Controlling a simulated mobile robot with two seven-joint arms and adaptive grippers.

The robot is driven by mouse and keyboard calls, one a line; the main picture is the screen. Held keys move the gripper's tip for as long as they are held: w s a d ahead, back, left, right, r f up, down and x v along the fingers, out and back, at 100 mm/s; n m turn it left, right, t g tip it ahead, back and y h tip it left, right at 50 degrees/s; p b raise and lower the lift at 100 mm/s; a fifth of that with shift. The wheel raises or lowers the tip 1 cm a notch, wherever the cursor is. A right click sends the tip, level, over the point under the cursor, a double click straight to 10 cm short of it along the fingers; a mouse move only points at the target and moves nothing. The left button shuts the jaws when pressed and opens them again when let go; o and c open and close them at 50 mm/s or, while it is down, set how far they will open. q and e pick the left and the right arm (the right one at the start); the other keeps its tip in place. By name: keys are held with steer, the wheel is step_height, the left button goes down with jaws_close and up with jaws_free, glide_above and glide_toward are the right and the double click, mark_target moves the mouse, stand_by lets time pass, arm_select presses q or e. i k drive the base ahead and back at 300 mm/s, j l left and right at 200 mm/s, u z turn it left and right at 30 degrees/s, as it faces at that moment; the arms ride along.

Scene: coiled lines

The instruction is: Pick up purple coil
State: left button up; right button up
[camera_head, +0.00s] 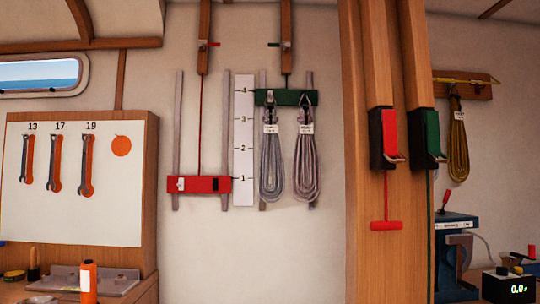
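Two coiled lines hang side by side from a green bar (286,97) on the wall. The right coil (306,168) is a pale pinkish purple and hangs in a long loop with a white label near its top. The left coil (271,168) looks greyer, also with a white label. The label text is too small to read. Neither of my grippers is in view.
A white scale (243,140) numbered 1 to 4 and a red bar (200,184) are left of the coils. A wooden post (366,230) stands to their right. A yellow coil (457,145) hangs farther right. A wrench board (80,215) is at left.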

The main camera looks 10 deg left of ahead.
mark_target(271, 127)
steer(key=i+l, duration=0.35)
steer(key=i+l+z, duration=0.15)
steer(key=i+l, duration=0.15)
steer(key=i, duration=0.2)
steer(key=i+l, duration=0.3)
steer(key=i, duration=0.15)
steer(key=k+l+z, duration=0.05)
